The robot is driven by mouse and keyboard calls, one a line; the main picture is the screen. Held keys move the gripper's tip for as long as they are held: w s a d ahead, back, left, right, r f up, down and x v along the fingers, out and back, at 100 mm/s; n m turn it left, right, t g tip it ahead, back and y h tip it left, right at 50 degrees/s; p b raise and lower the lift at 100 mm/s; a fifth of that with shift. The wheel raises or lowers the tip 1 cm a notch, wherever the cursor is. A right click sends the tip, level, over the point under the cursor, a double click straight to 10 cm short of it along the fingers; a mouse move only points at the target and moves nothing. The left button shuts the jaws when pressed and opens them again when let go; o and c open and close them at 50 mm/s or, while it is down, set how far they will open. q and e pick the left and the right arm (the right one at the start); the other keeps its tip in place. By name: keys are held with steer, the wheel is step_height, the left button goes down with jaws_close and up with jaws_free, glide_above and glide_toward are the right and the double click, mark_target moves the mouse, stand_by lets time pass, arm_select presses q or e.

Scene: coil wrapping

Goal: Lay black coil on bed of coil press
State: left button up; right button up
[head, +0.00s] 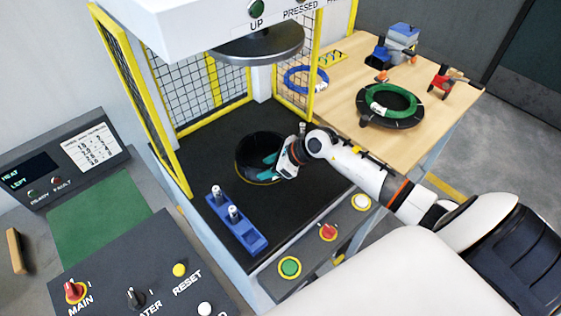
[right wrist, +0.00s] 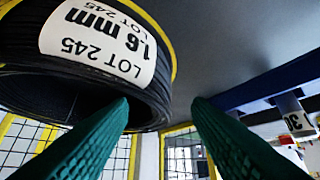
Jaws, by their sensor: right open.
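The black coil (head: 249,170) lies flat on the dark bed (head: 205,135) of the coil press, below the round upper plate (head: 257,46). A yellow line shows along its lower edge. In the right wrist view the coil (right wrist: 30,70) fills the upper left, with a white label reading 1.6 mm, LOT 245. My right gripper (head: 268,167) is at the coil's right side, its teal fingers open. In the right wrist view the open fingers (right wrist: 161,104) are apart, one overlapping the coil and the other clear of it. Whether either touches the coil is hidden. My left gripper is not in view.
A blue holder (head: 236,222) with two upright pegs stands on the bed's front left. Yellow-framed mesh guards (head: 210,98) enclose the press. The wooden table (head: 440,108) at right carries a green coil (head: 392,98) on a black stand, a blue coil (head: 300,80) and tools. Control panels stand at front left.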

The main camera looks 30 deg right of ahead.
steer(key=b+v, duration=0.1)
steer(key=v, duration=0.5)
steer(key=shift+r, duration=0.2)
steer(key=shift+s+d, duration=0.1)
steer(key=shift+s, duration=0.05)
